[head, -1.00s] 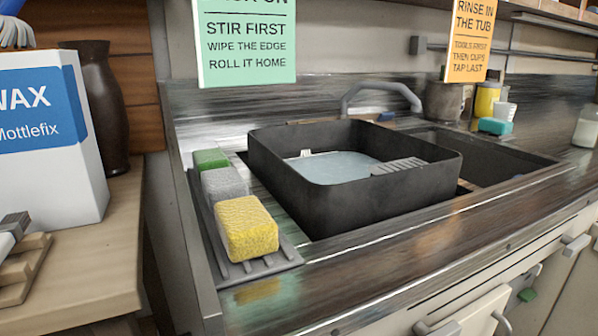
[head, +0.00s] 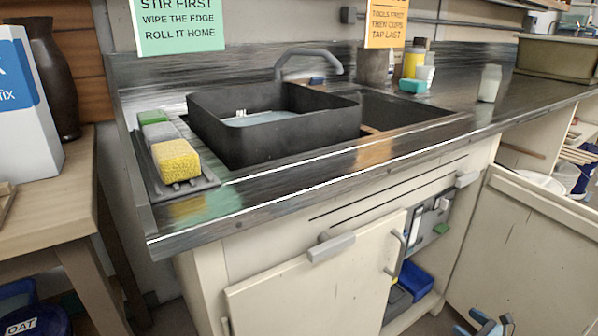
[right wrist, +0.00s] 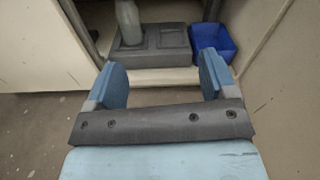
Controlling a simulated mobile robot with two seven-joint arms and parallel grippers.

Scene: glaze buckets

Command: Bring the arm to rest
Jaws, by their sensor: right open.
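My right gripper (head: 484,326) shows at the bottom right edge of the head view, low in front of the open cabinet under the sink counter. In the right wrist view its two blue fingers (right wrist: 163,85) stand wide apart with nothing between them. Beyond them is the cabinet floor with a grey base (right wrist: 150,50) and a blue bin (right wrist: 212,42); the fingers appear apart from both. My left gripper is not in view.
An open cabinet door (head: 530,255) stands at the right. Another cabinet door (head: 320,280) is left of the opening. The counter above holds a black tub (head: 290,140) and sponges (head: 175,160). Bare floor shows in the right wrist view.

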